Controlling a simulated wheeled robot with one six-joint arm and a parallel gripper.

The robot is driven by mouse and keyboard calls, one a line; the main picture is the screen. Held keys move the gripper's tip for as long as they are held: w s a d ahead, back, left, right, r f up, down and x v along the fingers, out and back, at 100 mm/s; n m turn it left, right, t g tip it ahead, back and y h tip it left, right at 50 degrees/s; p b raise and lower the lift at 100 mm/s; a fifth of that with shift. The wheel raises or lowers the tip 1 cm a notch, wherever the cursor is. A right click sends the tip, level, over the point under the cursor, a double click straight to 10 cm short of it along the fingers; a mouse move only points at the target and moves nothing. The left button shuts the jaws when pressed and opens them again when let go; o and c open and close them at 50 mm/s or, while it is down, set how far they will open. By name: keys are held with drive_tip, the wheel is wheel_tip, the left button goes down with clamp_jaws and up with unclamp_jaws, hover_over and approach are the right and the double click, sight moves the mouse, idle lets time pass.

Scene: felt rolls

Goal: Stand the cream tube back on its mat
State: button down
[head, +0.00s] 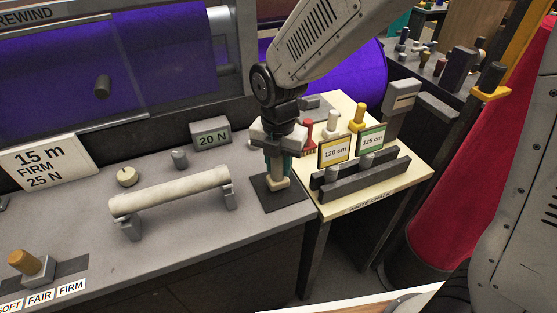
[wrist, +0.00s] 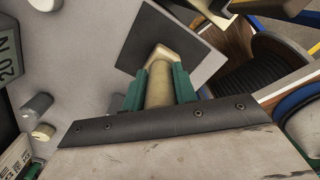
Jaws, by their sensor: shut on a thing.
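My gripper (head: 278,165), with green finger pads, points down over the dark square mat (head: 299,193) at the right end of the grey bench. It is shut on the cream tube (head: 279,183), which stands about upright between the fingers. In the wrist view, the tube (wrist: 160,88) lies between the green pads, its pale far end over the mat (wrist: 150,32). The gripper hides much of the tube. I cannot tell whether its lower end touches the mat.
A pale roll (head: 170,191) rests on two grey supports to the left. On the right, a wooden table (head: 400,178) holds length signs, pegs and dark rails (head: 360,178).

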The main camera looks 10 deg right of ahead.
drive_tip(key=shift+f, duration=0.5)
idle(0.4)
drive_tip(key=c, duration=1)
unclamp_jaws()
drive_tip(key=shift+c, duration=0.2)
drive_tip(key=shift+r, duration=3.95)
